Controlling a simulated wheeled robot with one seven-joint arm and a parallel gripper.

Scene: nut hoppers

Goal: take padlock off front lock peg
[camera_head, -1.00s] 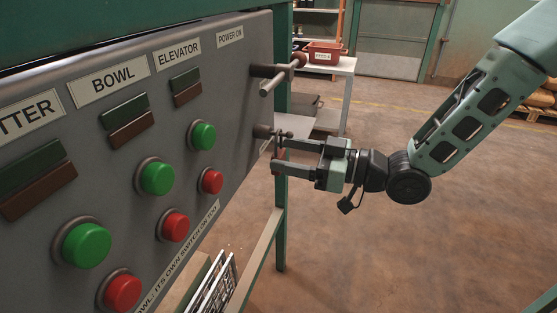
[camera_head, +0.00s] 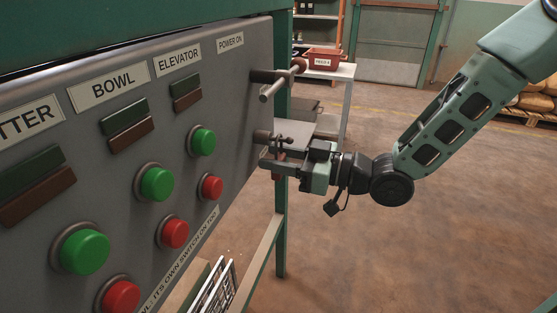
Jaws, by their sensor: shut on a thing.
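The front lock peg (camera_head: 262,135) sticks out from the right edge of the grey control panel (camera_head: 235,95), below the power handle. My gripper (camera_head: 270,157) is at the peg's outer end, its fingers pointing left at the panel. It is shut on the padlock, most of which the fingers hide. A small red part, likely the padlock's body (camera_head: 278,177), shows just under the fingers. I cannot tell whether the shackle is still around the peg.
A power handle (camera_head: 277,84) juts out above my gripper. Green and red buttons (camera_head: 203,142) cover the panel to the left. A green post (camera_head: 281,225) stands just below the gripper. Open floor lies right.

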